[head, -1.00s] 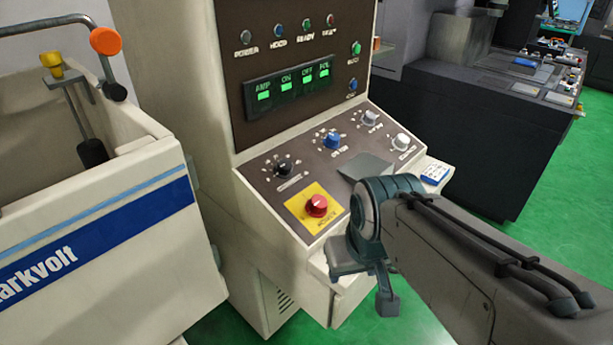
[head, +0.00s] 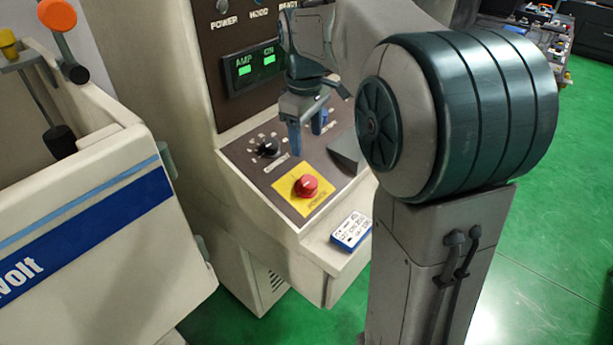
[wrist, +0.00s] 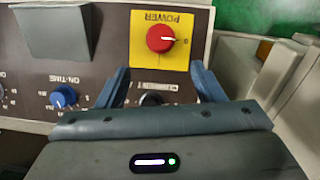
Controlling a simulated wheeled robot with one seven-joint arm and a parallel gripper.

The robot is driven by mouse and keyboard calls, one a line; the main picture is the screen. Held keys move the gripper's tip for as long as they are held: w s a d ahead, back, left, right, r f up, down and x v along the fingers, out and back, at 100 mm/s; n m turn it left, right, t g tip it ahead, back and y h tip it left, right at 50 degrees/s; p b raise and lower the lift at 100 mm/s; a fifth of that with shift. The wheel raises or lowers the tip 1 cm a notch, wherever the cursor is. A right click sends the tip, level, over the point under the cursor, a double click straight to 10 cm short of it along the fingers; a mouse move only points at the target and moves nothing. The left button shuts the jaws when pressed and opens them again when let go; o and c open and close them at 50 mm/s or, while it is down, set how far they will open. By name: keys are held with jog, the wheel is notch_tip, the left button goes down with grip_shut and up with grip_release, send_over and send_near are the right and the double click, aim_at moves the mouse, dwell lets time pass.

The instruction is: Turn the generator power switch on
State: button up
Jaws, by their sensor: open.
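The generator power switch is a round red knob (head: 306,186) on a yellow plate (head: 286,187), on the sloped panel of a cream cabinet. In the wrist view the red knob (wrist: 161,39) sits ahead of the fingers, on a plate lettered POWER. My gripper (head: 304,135) is above the panel, behind the red knob in the head view, pointing down. Its fingers are apart and empty. In the wrist view my gripper (wrist: 162,80) has a black knob (wrist: 152,98) between its fingers, partly hidden by the gripper body; I cannot tell whether they touch.
A blue ON-TIME knob (wrist: 63,96) is left of the fingers in the wrist view. A grey wedge-shaped cover (wrist: 53,32) is on the panel. A blue-and-white box (head: 352,230) lies on the front ledge. A white tank (head: 90,200) stands at the left.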

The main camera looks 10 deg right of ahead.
aim_at(309, 181)
jog(key=f, duration=0.9)
jog(key=f+p, duration=0.1)
jog(key=f, duration=0.3)
jog(key=shift+w+d+f, duration=0.25)
jog(key=shift+s, duration=0.1)
jog(key=c, duration=1)
